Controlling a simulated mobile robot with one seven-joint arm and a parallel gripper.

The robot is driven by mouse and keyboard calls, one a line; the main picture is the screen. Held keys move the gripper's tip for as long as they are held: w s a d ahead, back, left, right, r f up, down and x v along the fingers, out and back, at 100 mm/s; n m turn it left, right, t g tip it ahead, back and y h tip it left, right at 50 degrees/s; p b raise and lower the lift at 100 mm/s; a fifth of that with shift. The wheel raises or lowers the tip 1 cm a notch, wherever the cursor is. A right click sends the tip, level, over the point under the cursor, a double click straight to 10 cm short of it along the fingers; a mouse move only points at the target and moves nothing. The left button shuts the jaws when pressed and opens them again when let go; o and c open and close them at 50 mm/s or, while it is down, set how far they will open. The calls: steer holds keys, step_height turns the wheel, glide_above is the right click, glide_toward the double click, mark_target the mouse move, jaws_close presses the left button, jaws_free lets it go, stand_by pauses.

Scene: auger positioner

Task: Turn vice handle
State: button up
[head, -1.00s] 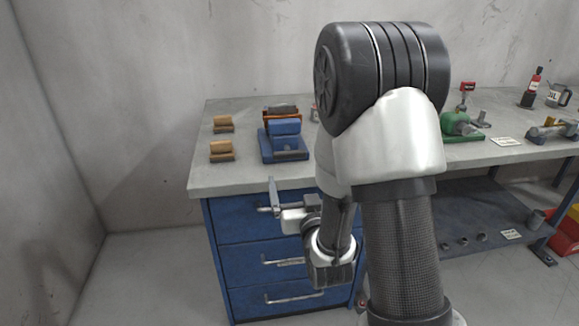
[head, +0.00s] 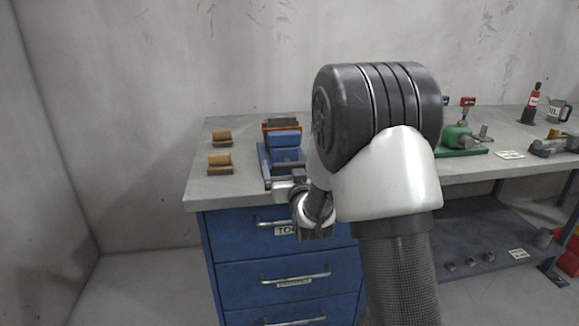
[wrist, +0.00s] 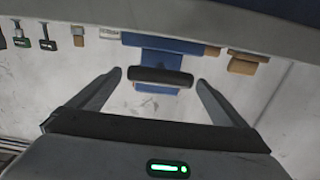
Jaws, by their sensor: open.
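The blue vice (head: 284,143) stands near the front left of the workbench, with orange and dark parts at its top. In the wrist view, which looks upside down, blue parts of the vice (wrist: 165,43) show beyond my fingers. A dark horizontal bar with rounded ends (wrist: 160,76) appears between the fingertips. I cannot tell whether it is the vice handle. My gripper (wrist: 158,80) is open, with one finger to each side of the bar in the picture and no visible contact. In the head view, my wrist is at the bench's front edge before the vice and hides its lower right part.
Two wooden blocks (head: 220,158) (head: 221,137) sit left of the vice. A blue drawer cabinet (head: 235,238) with handles is below. The bench's left front corner (head: 203,191) is clear.

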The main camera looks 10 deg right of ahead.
steer(key=shift+w, duration=0.65)
steer(key=c, duration=1)
steer(key=shift+c, duration=0.2)
steer(key=m, duration=0.3)
steer(key=shift+d+m, duration=0.2)
steer(key=shift+m, duration=0.2)
steer(key=m, duration=0.5)
steer(key=shift+d+f, duration=0.15)
steer(key=shift+m, duration=0.3)
